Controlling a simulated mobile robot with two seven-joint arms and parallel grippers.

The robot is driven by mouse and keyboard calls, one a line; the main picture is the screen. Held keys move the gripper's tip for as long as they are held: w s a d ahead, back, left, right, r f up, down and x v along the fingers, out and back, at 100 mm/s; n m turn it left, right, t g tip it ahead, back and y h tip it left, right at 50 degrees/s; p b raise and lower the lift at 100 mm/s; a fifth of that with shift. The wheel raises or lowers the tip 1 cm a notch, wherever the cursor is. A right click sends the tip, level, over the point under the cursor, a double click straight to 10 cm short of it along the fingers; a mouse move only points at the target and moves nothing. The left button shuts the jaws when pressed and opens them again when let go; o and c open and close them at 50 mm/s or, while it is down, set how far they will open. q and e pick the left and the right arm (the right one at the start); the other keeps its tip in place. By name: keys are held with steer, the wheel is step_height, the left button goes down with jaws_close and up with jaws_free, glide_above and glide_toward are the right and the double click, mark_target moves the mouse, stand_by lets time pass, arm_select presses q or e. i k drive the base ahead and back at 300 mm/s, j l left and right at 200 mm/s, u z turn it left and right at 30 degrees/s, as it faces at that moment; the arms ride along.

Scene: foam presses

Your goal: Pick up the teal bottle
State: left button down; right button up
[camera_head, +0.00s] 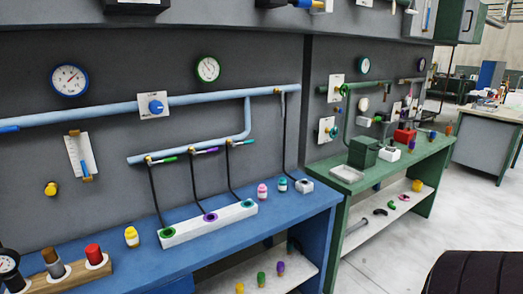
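The teal bottle (282,185) stands upright on the blue bench (240,232), near its back wall. It is small, with a pale band around its middle. A pink bottle (262,191) stands just to its left. Neither of my grippers is in view, and nothing is touching the teal bottle.
A long white block (207,224) with several hoses lies left of the bottles, beside a yellow bottle (131,236). A green bench (385,174) adjoins on the right. The bench front before the teal bottle is clear. A dark ribbed shape fills the lower right corner.

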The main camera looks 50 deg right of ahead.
mark_target(282, 182)
steer(key=z, duration=1.75)
steer(key=i+l+u, duration=0.15)
steer(key=i+u, duration=0.2)
steer(key=i+l+u, duration=0.7)
steer(key=i, duration=0.4)
